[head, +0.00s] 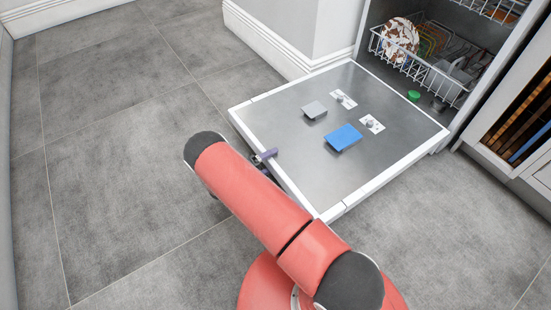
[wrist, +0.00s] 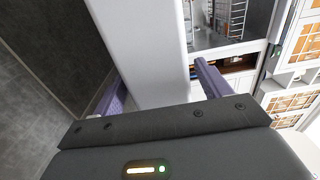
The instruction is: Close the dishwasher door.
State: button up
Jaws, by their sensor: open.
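The dishwasher door (head: 290,140) is folded down, lying nearly level in front of the dishwasher. Its inner face is steel with a white rim. In the wrist view its white edge (wrist: 140,40) stands between my two purple fingers. My gripper (head: 263,157) is open at the left edge of the door, mostly hidden behind my red arm in the head view. In the wrist view my gripper (wrist: 160,88) has one finger on each side of the door edge. I cannot tell whether either finger touches it.
A wire rack (head: 420,70) inside the dishwasher holds a brown-and-white patterned item (head: 400,38) and other dishes. A blue detergent flap (head: 343,137) and a grey flap (head: 314,110) are on the door. Grey tiled floor (head: 110,130) at the left is clear.

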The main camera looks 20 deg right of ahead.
jog(key=shift+x, duration=1)
jog(key=shift+c, duration=0.5)
